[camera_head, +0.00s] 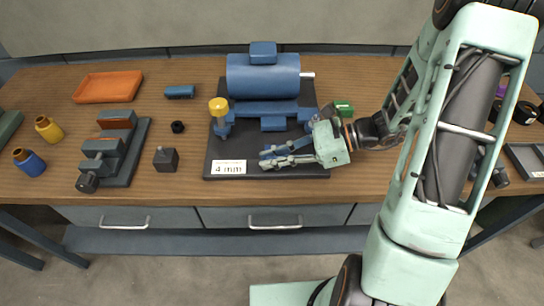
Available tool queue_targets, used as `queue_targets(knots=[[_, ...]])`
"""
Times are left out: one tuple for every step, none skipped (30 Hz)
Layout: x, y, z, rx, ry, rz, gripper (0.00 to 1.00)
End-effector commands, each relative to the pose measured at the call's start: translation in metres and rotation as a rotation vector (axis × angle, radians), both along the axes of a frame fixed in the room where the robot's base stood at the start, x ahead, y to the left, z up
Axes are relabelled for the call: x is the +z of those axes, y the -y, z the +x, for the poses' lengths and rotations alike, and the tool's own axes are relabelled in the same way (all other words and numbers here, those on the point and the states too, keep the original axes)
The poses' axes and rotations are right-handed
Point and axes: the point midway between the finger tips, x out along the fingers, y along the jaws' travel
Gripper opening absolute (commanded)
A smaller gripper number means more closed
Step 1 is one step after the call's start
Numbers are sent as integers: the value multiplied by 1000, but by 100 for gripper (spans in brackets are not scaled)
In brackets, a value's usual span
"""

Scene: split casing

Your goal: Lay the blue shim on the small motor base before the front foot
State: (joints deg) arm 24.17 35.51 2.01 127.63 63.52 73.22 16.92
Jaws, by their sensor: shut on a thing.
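A blue motor (263,78) with a grey shaft at its right end sits on blue feet above a dark base plate (222,145). A blue front foot (272,124) shows at its near side. My gripper (266,157) reaches in from the right, low over the near part of the plate, in front of that foot. Its fingers point left and are shut on a thin thing, seemingly the blue shim, of which only a bluish sliver shows at the tips. Its exact height above the plate cannot be told.
A white "4 mm" label (229,167) lies at the plate's front left. A yellow-topped post (219,107) stands left of the motor, and a green block (343,107) to its right. A dark vise (115,150), an orange tray (109,87) and a black block (166,159) are farther left.

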Motion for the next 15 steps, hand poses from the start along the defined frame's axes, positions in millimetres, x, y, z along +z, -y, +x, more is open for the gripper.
queue_targets(knots=[[-1, 0, 0, 0, 0, 0, 0], [-2, 0, 0, 0, 0, 0, 0], [-2, 0, 0, 0, 0, 0, 0], [-3, 0, 0, 0, 0, 0, 0], [-3, 0, 0, 0, 0, 0, 0], [-4, 0, 0, 0, 0, 0, 0], [-4, 0, 0, 0, 0, 0, 0], [-5, 0, 0, 0, 0, 0, 0], [-5, 0, 0, 0, 0, 0, 0], [-6, 0, 0, 0, 0, 0, 0], [-6, 0, 0, 0, 0, 0, 0], [-7, 0, 0, 0, 0, 0, 0], [-7, 0, 0, 0, 0, 0, 0], [-8, 0, 0, 0, 0, 0, 0], [-8, 0, 0, 0, 0, 0, 0]])
